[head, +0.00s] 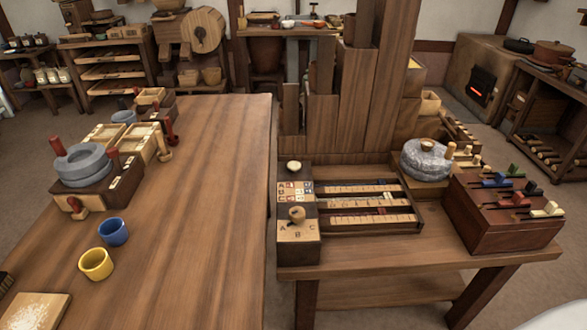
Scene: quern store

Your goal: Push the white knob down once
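A round white knob (294,166) sits on the far end of the top of a dark wooden control box (298,250), at the left end of the right-hand table. Small marked tiles (294,191) lie in front of it on the same box. Nearer still is a tan wooden knob (297,214) on a pale plate lettered A, B and C. Nothing covers the white knob from above. Neither of my grippers is in view.
Slider rows (370,204) lie right of the box, with a grey quern (426,160) and a reddish lever box (505,215) beyond. Tall boards (345,120) rise behind. The left table (200,200) holds another quern (82,163), a blue cup (113,233) and a yellow cup (96,265).

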